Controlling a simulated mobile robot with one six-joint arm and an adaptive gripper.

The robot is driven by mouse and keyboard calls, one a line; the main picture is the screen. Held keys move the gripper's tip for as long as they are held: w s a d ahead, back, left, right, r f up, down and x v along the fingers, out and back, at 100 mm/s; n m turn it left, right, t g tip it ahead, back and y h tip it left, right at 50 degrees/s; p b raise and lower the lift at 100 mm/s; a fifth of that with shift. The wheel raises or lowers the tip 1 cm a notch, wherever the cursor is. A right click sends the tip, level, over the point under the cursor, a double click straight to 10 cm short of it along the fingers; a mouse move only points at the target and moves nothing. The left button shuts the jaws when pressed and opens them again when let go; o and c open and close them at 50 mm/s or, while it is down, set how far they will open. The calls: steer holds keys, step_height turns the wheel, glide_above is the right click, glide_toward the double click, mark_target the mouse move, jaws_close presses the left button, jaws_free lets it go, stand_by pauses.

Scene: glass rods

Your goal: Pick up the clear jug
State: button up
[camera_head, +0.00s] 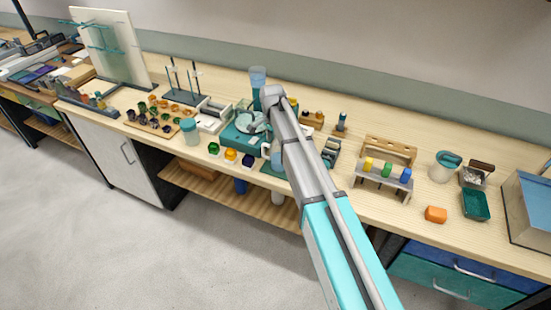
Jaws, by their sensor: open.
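A tall, see-through bluish vessel (257,76) stands at the back of the bench, just behind the end of my arm. It may be the clear jug, but I cannot make out a handle or spout. A pale round pot with a teal top (445,166) stands far to the right. My gripper (262,126) is small and partly hidden by my arm, over the teal device in the middle. It looks open, and I see nothing held in it.
A teal device with a round plate (238,137) lies below my gripper. Small coloured jars (230,155) line the front edge.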

mark_target(273, 148)
steer(key=shift+f, duration=0.1)
steer(key=shift+d+f+b, duration=0.15)
steer(key=shift+f+b, duration=2.35)
steer(key=shift+b, duration=0.15)
jaws_close()
